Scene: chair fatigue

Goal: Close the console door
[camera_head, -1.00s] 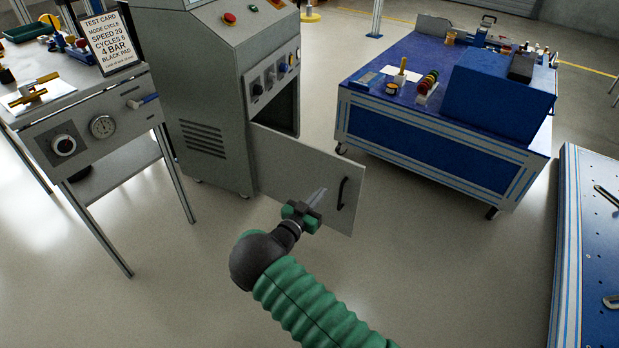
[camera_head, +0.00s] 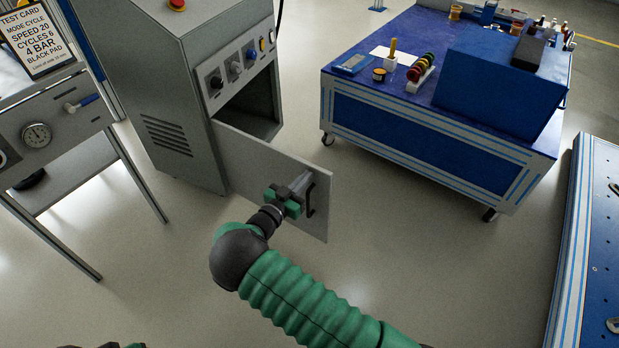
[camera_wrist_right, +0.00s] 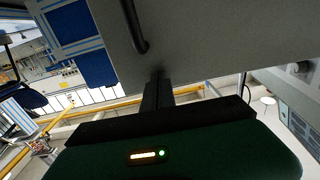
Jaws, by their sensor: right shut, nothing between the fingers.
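The grey console (camera_head: 165,85) stands at the upper left in the head view. Its flat grey door (camera_head: 250,165) hangs open, swung out to the right of a dark compartment (camera_head: 250,108). A black bar handle (camera_head: 310,198) is near the door's free edge and also shows in the wrist view (camera_wrist_right: 134,25). My right gripper (camera_head: 305,182) is shut and empty in front of the door, just beside the handle. In the wrist view its fingers (camera_wrist_right: 157,90) reach the door panel (camera_wrist_right: 200,35); whether they touch it is unclear. Only a sliver of my left arm shows at the bottom left.
A blue wheeled workbench (camera_head: 420,135) with small items stands behind and right of the door. A grey table (camera_head: 50,130) with a gauge and a test card (camera_head: 35,40) is at the left. A blue perforated table (camera_head: 590,250) is at the right edge. The floor between is clear.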

